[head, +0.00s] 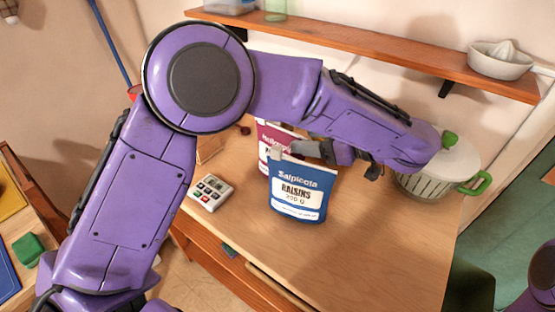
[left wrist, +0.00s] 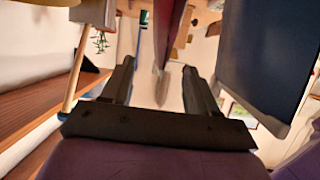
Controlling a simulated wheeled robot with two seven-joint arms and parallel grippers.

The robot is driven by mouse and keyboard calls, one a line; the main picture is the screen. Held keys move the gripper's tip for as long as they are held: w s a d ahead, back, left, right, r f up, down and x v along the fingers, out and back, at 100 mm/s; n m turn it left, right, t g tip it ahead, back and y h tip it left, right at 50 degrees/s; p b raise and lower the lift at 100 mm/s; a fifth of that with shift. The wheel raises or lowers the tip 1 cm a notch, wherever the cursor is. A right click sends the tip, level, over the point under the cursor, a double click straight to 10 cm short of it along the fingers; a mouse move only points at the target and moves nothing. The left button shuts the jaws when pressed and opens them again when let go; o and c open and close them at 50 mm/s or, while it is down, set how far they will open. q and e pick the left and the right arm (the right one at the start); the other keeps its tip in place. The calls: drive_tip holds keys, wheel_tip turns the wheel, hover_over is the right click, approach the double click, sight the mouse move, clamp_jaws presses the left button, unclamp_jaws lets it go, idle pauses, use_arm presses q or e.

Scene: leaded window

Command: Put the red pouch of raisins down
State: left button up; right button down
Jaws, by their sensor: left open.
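The red pouch (head: 270,139) stands on the wooden counter, partly hidden behind a blue pouch (head: 298,195) labelled raisins; I cannot read the red one's contents. My left gripper (head: 302,150) reaches in from the right at the pouches' upper part. In the left wrist view, its two fingers are spread apart, with the narrow edge of the red pouch (left wrist: 164,35) between them, seemingly not gripped. The blue pouch shows dark and close beside the right finger in the left wrist view (left wrist: 265,60). My right gripper is not in view.
A white timer (head: 211,192) lies left of the pouches. A white-lidded colander-like pot (head: 428,184) with green handles stands to the right, under my left forearm. A wall shelf (head: 385,58) holds a white juicer (head: 499,60). The front right of the counter (head: 385,250) is clear.

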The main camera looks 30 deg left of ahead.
sight(288, 138)
use_arm(q)
drive_tip(key=x, duration=0.6)
drive_tip(key=shift+a+f+p, duration=0.1)
drive_tip(key=shift+a+p, duration=0.1)
drive_tip(key=shift+p, duration=0.15)
drive_tip(key=shift+d, duration=0.1)
clamp_jaws()
